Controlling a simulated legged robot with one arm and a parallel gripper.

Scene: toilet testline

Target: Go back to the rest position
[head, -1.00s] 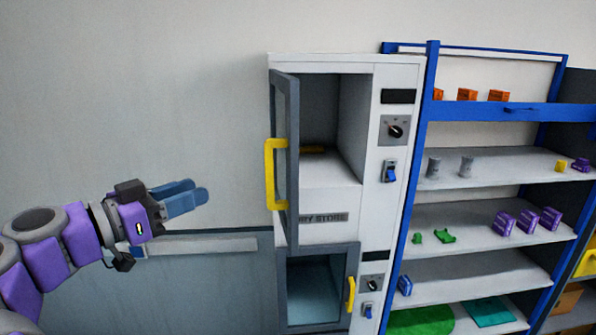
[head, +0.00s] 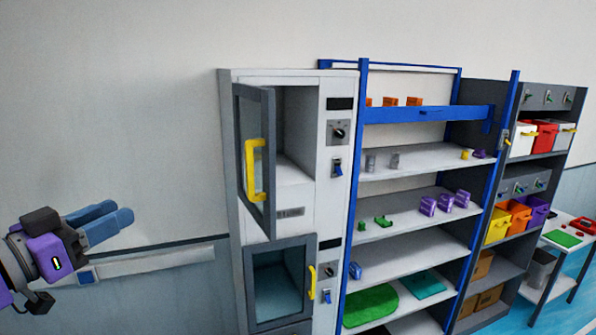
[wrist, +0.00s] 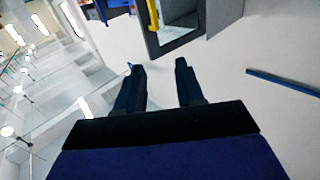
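My gripper (head: 124,215) is at the lower left in the head view, in front of the plain wall and left of the white cabinet (head: 227,150). In the wrist view its two dark fingers (wrist: 157,75) stand apart with nothing between them. The cabinet's upper door (head: 269,190) with a yellow handle (head: 253,168) stands open. The lower door (head: 281,285), also with a yellow handle (head: 312,282), looks closed.
Right of the cabinet stands a blue-framed shelf (head: 361,200) with small items. Further right are a grey rack (head: 520,180) with coloured bins and a white table (head: 580,236). A rail (head: 150,263) runs along the wall behind my gripper.

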